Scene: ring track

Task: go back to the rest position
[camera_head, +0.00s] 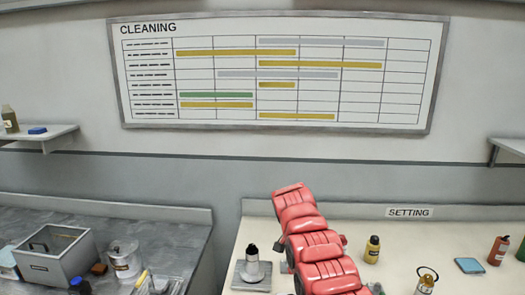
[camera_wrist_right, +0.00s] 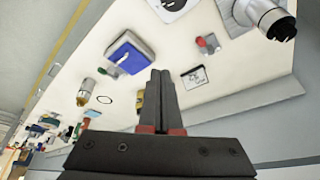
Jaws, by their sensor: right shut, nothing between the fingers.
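My right gripper (camera_wrist_right: 160,100) shows in the right wrist view, with its two dark fingers together and nothing between them. It is over or near the pale bench top (camera_wrist_right: 200,100), which appears steeply tilted in that view; I cannot tell the exact height. In the head view a red segmented arm of mine rises in front of the bench marked SETTING, and its gripper cannot be made out there. My left gripper is in neither view.
In the head view a dark-topped white device (camera_head: 252,266), yellow bottle (camera_head: 372,249), blue pad (camera_head: 469,265) and red bottle (camera_head: 498,250) stand on the right bench. A grey bin (camera_head: 48,268) is on the left bench. The wrist view shows a blue-and-white box (camera_wrist_right: 129,52).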

